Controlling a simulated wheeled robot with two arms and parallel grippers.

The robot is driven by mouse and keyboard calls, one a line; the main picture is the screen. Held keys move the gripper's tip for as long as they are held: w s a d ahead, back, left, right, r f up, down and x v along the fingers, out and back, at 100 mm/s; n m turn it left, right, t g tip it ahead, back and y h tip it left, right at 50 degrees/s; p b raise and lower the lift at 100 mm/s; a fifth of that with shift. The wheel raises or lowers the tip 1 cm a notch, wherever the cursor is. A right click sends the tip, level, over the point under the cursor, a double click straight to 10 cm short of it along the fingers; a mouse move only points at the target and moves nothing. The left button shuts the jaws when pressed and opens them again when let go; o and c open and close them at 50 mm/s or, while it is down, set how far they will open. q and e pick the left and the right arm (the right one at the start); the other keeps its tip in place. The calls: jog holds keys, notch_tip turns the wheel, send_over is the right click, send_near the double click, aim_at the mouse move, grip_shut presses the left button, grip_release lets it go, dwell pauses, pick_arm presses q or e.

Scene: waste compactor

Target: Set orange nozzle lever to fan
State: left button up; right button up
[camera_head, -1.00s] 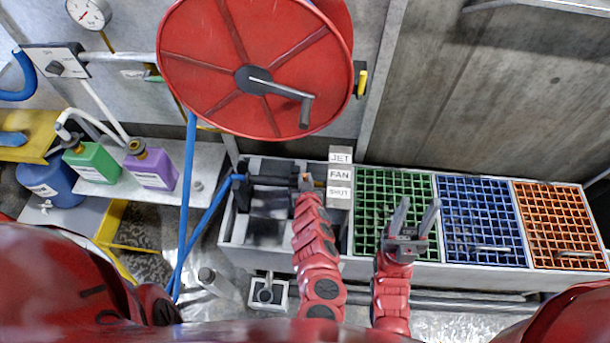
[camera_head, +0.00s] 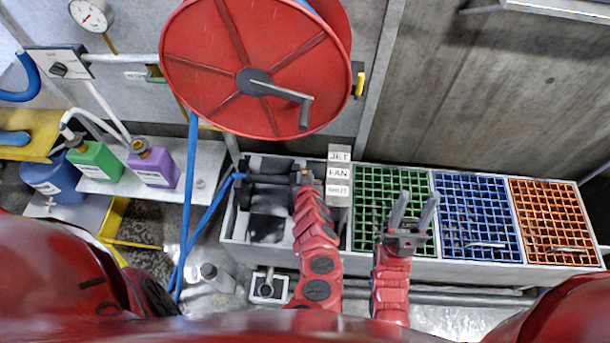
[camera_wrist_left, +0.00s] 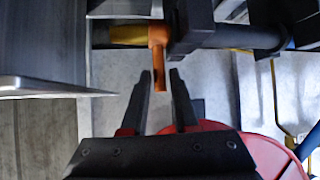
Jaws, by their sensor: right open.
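The orange nozzle lever (camera_wrist_left: 158,57) hangs from a dark nozzle body (camera_wrist_left: 196,37) with a yellow tip in the left wrist view. My left gripper (camera_wrist_left: 160,76) is open, with the lever's lower end between its fingertips and a small gap on each side. In the head view my left gripper (camera_head: 303,173) is at the nozzle, beside the FAN plate (camera_head: 339,173); its fingers and the lever are mostly hidden there. The JET plate (camera_head: 340,153) is above FAN and the SHUT plate (camera_head: 338,190) below. My right gripper (camera_head: 413,210) is open and empty over the green grate.
A red hose reel (camera_head: 210,70) with a crank hangs above the nozzle. Green (camera_head: 365,225), blue (camera_head: 476,195) and orange (camera_head: 550,205) grates lie to the right. A blue hose (camera_head: 190,200) runs down at the left, near green and purple jugs (camera_head: 153,165).

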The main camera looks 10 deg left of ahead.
pick_arm(q)
jog(key=shift+o, duration=1.1)
jog(key=shift+r, duration=0.1)
jog(key=p+v, duration=1.1)
jog(key=v, duration=0.6)
jog(key=shift+s, duration=0.15)
